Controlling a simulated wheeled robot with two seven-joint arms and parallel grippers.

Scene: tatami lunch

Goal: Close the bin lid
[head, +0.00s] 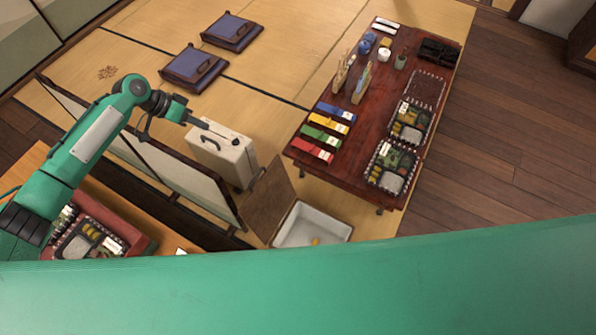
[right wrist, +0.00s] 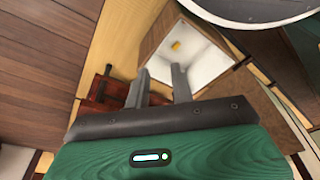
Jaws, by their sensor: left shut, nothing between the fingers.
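The bin (head: 330,222) is a white-lined box on the tatami beside the low red table, with a small yellow piece (head: 315,241) inside. Its brown lid (head: 265,203) stands open, tilted up on the left side of the bin. The bin's white inside (right wrist: 200,62) also shows in the right wrist view, beyond the fingertips. My right gripper (right wrist: 159,78) is open and empty, apart from the bin; it is not seen in the head view. My left gripper (head: 208,125) is shut and empty, over the cream case, up and left of the lid.
The cream case (head: 225,158) and a folding screen (head: 180,175) stand left of the lid. The low red table (head: 335,175) holds cloths, bento boxes and small items. Two blue cushions (head: 194,68) lie at the back. Part of my green body hides the foreground.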

